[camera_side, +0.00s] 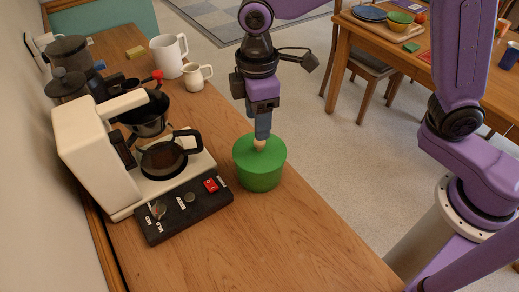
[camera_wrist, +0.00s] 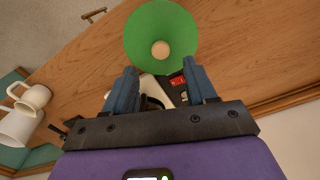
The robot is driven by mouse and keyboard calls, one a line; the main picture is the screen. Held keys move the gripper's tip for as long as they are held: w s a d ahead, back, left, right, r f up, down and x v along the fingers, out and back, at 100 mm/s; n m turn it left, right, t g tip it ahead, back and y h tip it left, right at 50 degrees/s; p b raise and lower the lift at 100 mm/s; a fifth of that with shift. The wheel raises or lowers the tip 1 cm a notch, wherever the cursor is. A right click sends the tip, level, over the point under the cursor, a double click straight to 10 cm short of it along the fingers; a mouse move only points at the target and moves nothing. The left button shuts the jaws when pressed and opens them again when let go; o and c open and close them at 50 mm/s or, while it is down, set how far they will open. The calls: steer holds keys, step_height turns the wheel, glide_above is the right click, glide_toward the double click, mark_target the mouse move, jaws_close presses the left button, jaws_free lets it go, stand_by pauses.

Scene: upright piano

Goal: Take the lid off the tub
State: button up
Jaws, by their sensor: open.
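The tub (camera_side: 259,178) is a round green container standing on the wooden counter. Its green lid (camera_side: 247,155) is on top, with a small pale wooden knob (camera_side: 259,145) in the middle. My gripper (camera_side: 263,136) points down right at the knob in the side view; its near finger hides part of the knob. In the wrist view the open fingers (camera_wrist: 160,66) are spread wider than the knob (camera_wrist: 160,50), which shows just past the fingertips, with the round lid (camera_wrist: 140,30) around it. I cannot tell whether the fingertips reach down beside the knob. Nothing is held.
A cream coffee machine (camera_side: 90,150) with a glass pot (camera_side: 163,158) and dark switch base stands close left of the tub. A white mug (camera_side: 168,56) and a small cream jug (camera_side: 196,77) stand farther back. The counter (camera_side: 285,245) in front is clear.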

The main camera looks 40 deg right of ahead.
mark_target(260, 147)
steer(key=shift+s+d+f, duration=0.15)
steer(key=shift+f, duration=2.6)
jaws_close()
